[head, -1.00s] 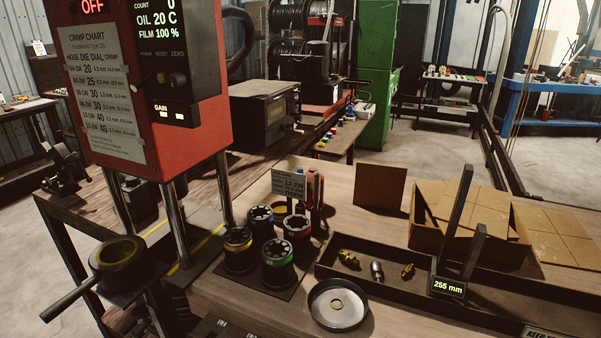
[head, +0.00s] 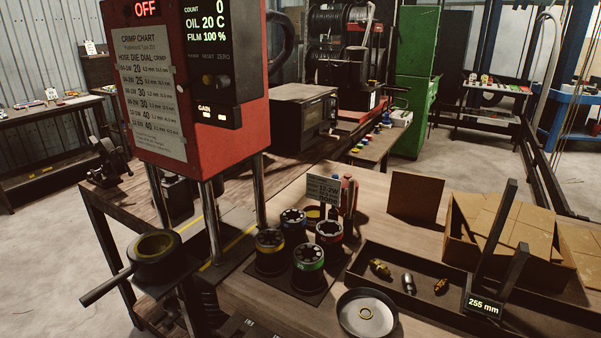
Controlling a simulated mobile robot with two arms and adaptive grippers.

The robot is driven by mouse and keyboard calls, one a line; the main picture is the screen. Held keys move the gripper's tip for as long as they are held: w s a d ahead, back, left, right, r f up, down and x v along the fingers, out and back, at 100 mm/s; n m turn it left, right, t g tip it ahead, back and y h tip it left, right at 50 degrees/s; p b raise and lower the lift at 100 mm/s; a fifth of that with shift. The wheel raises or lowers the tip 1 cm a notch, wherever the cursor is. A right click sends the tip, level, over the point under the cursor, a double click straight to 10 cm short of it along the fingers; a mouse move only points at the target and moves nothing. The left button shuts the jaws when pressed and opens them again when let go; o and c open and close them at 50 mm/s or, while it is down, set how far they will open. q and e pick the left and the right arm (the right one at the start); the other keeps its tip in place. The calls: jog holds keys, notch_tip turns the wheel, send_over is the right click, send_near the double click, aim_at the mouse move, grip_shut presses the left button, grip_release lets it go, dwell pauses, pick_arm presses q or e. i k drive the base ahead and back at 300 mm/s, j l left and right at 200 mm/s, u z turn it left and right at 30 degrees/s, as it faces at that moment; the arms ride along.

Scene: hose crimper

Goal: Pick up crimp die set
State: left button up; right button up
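Several crimp die sets stand upright on a dark mat on the wooden bench in the head view. Neither of my grippers shows in this view.
A round metal dish (head: 367,318) holding a ring sits in front of the dies. A dark tray (head: 420,262) with brass and steel fittings, a 255 mm gauge (head: 484,306) and an open cardboard box (head: 490,228) lie to the right. A handled ring tool (head: 157,256) juts out at left.

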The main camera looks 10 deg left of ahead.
aim_at(329, 232)
jog(key=z, duration=0.2)
jog(key=j+z, duration=0.3)
jog(key=k+j+z, duration=0.1)
jog(key=j+z, duration=0.15)
jog(key=j, duration=0.25)
jog(key=k+j+z, duration=0.1)
jog(key=j+z, duration=0.2)
jog(key=k+j, duration=0.1)
jog(key=j, duration=0.3)
jog(key=k+j, duration=0.15)
jog(key=j, duration=0.3)
jog(key=k+j+z, duration=0.1)
jog(key=j, duration=0.3)
jog(key=k+j, duration=0.15)
jog(key=j, duration=0.25)
